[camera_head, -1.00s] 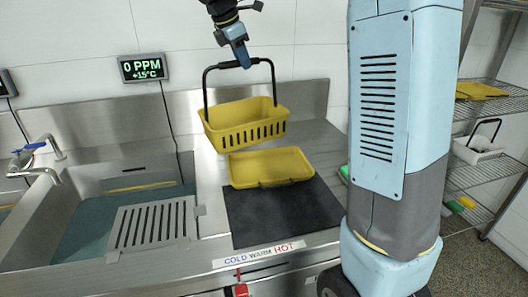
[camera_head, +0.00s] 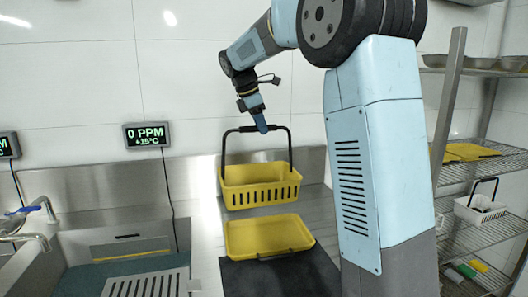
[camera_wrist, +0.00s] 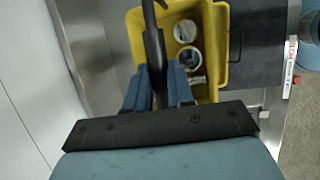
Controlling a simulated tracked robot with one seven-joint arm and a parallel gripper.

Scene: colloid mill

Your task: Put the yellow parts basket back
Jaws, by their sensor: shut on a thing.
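The yellow parts basket (camera_head: 262,188) hangs upright by its black handle from my gripper (camera_head: 261,127) in the head view. My gripper is shut on the top bar of that handle. The basket appears to be held above the steel counter, behind and over a yellow tray (camera_head: 268,237). In the wrist view the basket (camera_wrist: 215,82) lies beyond the fingers, with several metal parts (camera_wrist: 188,50) inside. My fingers (camera_wrist: 158,82) grip the dark handle there. The yellow tray sits on a black mat (camera_head: 280,277) on the counter.
Sinks with a tap (camera_head: 30,222) and a slotted plate (camera_head: 146,283) are at the left. A wire shelf rack (camera_head: 470,170) at the right holds a white basket (camera_head: 480,207) and a yellow item (camera_head: 463,152). A display (camera_head: 147,134) hangs on the back wall.

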